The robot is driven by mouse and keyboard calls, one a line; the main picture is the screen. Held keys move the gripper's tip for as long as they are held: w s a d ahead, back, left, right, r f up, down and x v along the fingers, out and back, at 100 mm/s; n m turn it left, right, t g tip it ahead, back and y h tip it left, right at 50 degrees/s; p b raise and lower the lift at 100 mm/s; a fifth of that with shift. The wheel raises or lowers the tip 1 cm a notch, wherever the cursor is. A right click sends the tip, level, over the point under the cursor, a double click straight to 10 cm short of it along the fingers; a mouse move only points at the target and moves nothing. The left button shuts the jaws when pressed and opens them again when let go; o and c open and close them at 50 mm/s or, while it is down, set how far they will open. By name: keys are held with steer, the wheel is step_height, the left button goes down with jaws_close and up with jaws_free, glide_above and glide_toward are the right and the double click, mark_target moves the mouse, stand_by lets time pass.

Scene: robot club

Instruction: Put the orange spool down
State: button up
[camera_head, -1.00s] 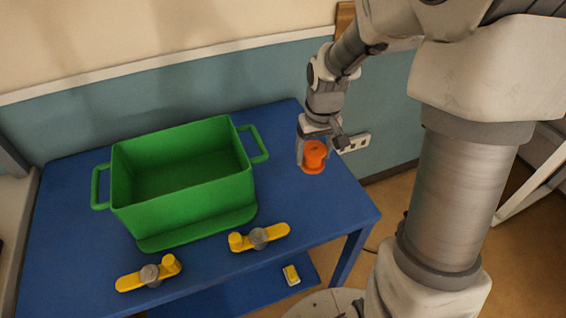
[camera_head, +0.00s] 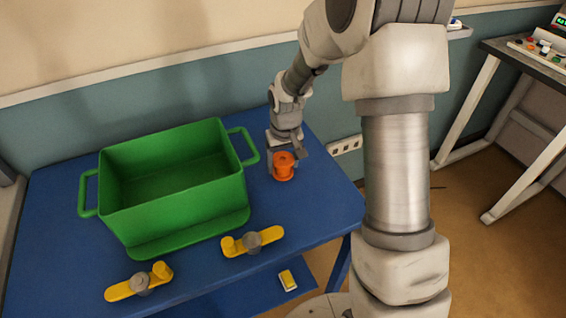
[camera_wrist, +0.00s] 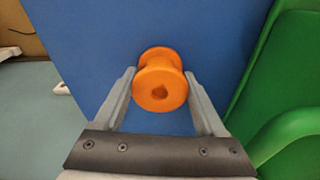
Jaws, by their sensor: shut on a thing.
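The orange spool (camera_head: 284,167) is upright at the right part of the blue table (camera_head: 315,205), right of the green bin. My gripper (camera_head: 283,160) points down over it with a finger on each side. In the wrist view the spool (camera_wrist: 160,82) sits between the two fingertips of my gripper (camera_wrist: 161,88), which is shut on it. The blue tabletop (camera_wrist: 110,40) shows behind the spool. I cannot tell whether the spool's base touches the table.
A green bin (camera_head: 185,205) with side handles fills the middle of the table; its handle (camera_wrist: 285,135) shows at right in the wrist view. Two yellow parts with grey knobs (camera_head: 140,284) (camera_head: 252,240) lie in front. A small yellow block (camera_head: 287,280) is on the lower shelf. The table around the spool is clear.

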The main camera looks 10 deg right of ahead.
steer(key=shift+f, duration=0.2)
steer(key=o, duration=1.4)
